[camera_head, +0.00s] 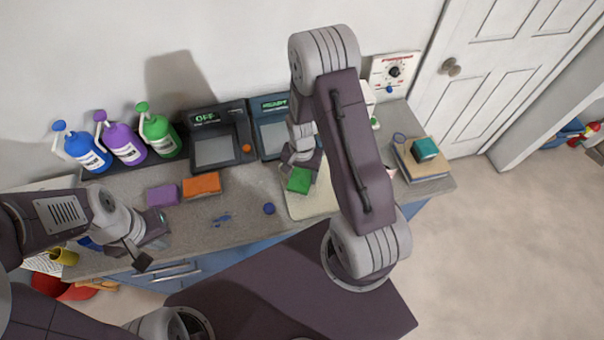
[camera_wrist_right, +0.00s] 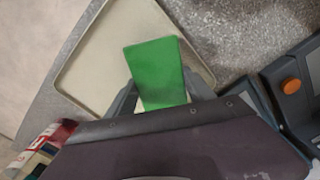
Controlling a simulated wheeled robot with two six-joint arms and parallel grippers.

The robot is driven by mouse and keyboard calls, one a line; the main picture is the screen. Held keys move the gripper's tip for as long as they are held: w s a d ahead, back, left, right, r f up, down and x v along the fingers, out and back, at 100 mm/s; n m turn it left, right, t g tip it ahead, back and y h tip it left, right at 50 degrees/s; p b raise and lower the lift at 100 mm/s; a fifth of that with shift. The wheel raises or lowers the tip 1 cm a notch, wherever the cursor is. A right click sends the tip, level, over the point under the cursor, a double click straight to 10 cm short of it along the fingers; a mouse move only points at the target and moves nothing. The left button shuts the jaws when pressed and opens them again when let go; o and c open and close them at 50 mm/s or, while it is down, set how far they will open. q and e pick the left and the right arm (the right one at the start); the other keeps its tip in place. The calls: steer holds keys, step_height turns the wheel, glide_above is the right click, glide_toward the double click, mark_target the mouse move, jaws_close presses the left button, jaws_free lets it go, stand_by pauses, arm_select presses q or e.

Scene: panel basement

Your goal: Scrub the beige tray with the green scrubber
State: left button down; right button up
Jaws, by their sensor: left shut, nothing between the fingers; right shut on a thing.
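The green scrubber (camera_head: 299,180) is held in my right gripper (camera_head: 304,164), over the left part of the beige tray (camera_head: 302,208). In the right wrist view the green scrubber (camera_wrist_right: 157,71) sits between the fingers of my right gripper (camera_wrist_right: 165,97), with the beige tray (camera_wrist_right: 84,67) around and below it. I cannot tell whether the scrubber touches the tray. My right arm hides much of the tray in the head view. My left gripper (camera_head: 150,250) is shut and empty at the left, near the counter's front edge.
A purple sponge (camera_head: 162,195) and an orange sponge (camera_head: 202,185) lie left of the tray. Blue, purple and green bottles (camera_head: 125,145) stand at the back left. Two screen devices (camera_head: 222,138) stand behind. Stacked items (camera_head: 420,160) are at right.

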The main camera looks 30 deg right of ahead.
mark_target(310, 173)
steer(key=shift+f+b, duration=0.8)
steer(key=shift+f, duration=0.25)
steer(key=shift+r, duration=0.1)
steer(key=shift+s+d, duration=0.1)
steer(key=shift+d, duration=0.35)
steer(key=shift+s+d+r+p, duration=0.1)
steer(key=shift+s+d+p, duration=0.15)
steer(key=shift+d, duration=1.1)
steer(key=shift+w+a, duration=0.2)
steer(key=shift+a, duration=0.75)
steer(key=shift+w+a, duration=0.2)
steer(key=shift+a, duration=0.7)
